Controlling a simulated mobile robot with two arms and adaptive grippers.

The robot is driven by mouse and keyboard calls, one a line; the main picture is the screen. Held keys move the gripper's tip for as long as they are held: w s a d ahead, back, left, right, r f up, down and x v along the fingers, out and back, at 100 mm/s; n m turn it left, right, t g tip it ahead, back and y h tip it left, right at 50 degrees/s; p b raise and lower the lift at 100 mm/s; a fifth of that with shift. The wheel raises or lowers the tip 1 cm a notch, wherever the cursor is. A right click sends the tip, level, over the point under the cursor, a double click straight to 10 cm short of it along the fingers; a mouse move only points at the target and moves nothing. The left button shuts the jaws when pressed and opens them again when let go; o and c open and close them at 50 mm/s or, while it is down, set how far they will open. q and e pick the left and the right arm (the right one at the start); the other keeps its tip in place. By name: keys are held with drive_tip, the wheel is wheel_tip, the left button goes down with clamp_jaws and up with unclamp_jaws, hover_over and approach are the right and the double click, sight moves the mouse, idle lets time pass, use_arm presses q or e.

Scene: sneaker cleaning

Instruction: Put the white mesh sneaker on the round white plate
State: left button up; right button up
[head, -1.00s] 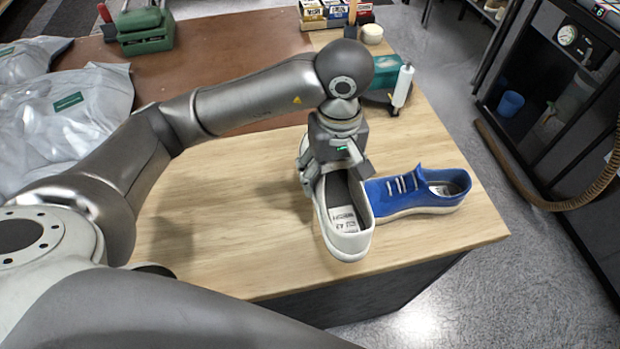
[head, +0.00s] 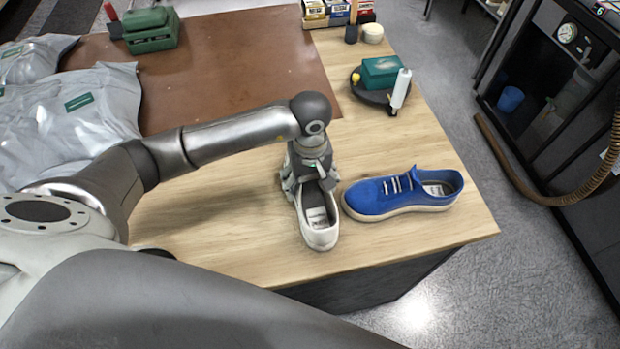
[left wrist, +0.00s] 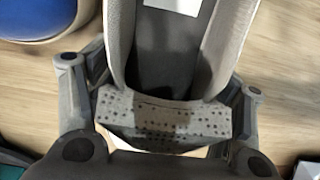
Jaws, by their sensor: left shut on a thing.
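I see no round white plate in these frames. My right gripper is not in view.
A blue sneaker (head: 400,197) stands just to the right. Grey bags (head: 85,125) lie at left. Bare wood (head: 215,225) is free left of the sneaker.

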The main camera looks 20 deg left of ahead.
use_arm(q)
drive_tip(key=o, duration=0.8)
drive_tip(key=shift+f, duration=0.15)
drive_tip(key=o, duration=0.5)
